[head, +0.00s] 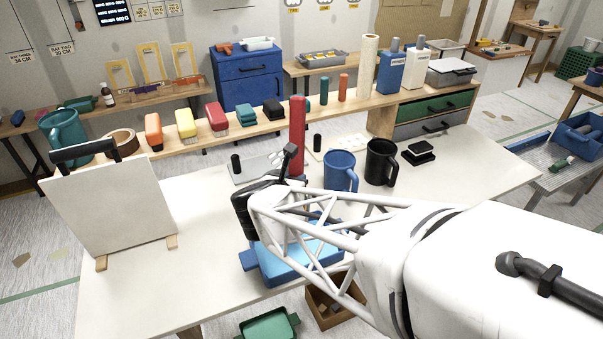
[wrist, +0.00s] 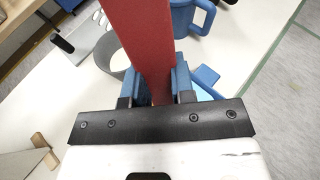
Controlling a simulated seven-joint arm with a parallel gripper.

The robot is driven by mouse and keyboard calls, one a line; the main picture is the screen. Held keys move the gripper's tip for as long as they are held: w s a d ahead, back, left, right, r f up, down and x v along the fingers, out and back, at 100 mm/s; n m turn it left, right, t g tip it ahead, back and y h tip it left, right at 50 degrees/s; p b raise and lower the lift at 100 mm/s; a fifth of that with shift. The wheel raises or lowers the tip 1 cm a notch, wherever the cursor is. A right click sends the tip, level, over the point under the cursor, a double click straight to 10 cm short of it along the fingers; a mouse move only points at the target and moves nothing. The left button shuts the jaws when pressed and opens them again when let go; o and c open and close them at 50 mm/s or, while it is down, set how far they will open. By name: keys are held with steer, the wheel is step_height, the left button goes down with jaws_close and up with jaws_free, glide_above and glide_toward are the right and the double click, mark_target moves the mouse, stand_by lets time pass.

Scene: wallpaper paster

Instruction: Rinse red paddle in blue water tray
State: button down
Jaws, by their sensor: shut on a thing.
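The red paddle (head: 297,135) stands roughly upright above the white table in the head view. In the wrist view the red paddle (wrist: 140,40) runs up between the two blue fingers of my gripper (wrist: 159,88), which is shut on it. The blue water tray (head: 300,268) sits at the table's front edge, below my arm, with light blue water in it. My arm's lattice hides part of the tray. The paddle appears above and behind the tray, not in the water. The paddle's far end is cut off in the wrist view.
A blue mug (head: 341,170) and a black mug (head: 381,161) stand to the right of the paddle. A white board (head: 110,208) on a stand is at the left. Several coloured brushes line the raised back shelf (head: 185,137). The table's right side (head: 470,165) is mostly clear.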

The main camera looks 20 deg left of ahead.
steer(key=shift+f, duration=0.2)
steer(key=shift+f, duration=4.15)
steer(key=shift+f, duration=1.4)
steer(key=a, duration=0.3)
steer(key=shift+r, duration=0.15)
steer(key=d, duration=0.6)
